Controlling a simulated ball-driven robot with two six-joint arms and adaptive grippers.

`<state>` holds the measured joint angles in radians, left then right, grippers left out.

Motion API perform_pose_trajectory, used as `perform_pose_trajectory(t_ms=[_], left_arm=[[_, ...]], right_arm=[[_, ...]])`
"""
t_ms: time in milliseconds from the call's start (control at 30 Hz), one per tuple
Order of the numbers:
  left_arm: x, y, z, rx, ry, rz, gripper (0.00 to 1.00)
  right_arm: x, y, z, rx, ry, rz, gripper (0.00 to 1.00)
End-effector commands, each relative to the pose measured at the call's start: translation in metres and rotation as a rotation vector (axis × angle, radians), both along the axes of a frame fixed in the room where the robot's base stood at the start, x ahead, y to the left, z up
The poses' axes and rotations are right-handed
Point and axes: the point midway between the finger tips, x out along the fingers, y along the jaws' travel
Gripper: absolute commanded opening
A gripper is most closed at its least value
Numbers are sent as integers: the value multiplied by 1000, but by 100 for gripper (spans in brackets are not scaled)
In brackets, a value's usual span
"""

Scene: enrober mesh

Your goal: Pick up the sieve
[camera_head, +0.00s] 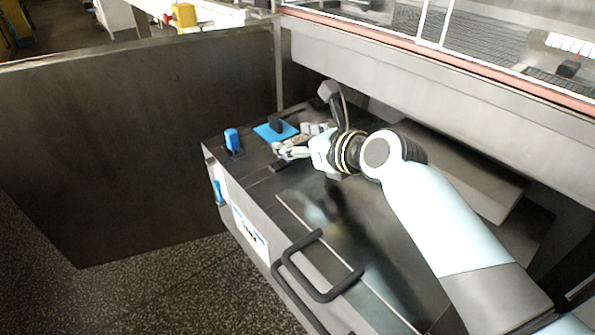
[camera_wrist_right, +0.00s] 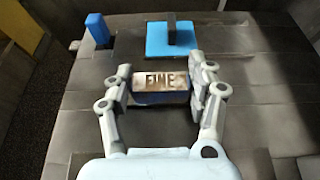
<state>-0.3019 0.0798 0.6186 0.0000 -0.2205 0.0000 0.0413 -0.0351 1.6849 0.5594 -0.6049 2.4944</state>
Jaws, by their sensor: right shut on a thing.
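My right gripper (camera_head: 283,151) reaches from the right over the dark metal top, and its arm crosses the right half of the head view. In the right wrist view its two fingers (camera_wrist_right: 161,88) are closed against both sides of a small dark block with a brownish face labelled "FINE" (camera_wrist_right: 160,80). This labelled piece appears to be the sieve; no mesh shows on it. I cannot tell whether it touches the surface below. In the head view it is small and partly hidden by the fingers. My left gripper is not in view.
A blue pad (camera_head: 268,133) with a dark upright block lies just beyond the gripper. A blue item (camera_head: 232,140) stands to its left, near the edge of the metal top (camera_head: 300,200). Black bar handles (camera_head: 318,270) stick out at the front. A machine housing overhangs behind.

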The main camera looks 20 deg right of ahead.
Motion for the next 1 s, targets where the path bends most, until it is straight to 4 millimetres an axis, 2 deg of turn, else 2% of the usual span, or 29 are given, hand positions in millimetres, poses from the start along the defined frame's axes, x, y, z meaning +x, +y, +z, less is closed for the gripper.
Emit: perform_pose_trajectory(t_ms=[33,100,467,667,1000], left_arm=[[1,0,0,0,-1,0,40],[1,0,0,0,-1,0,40],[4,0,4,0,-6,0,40],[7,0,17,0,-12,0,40],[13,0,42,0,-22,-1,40]], right_arm=[[0,0,0,0,1,0,9],[0,0,0,0,1,0,0],[0,0,7,0,-2,0,0],[1,0,36,0,-5,0,0],[1,0,105,0,-5,1,0]])
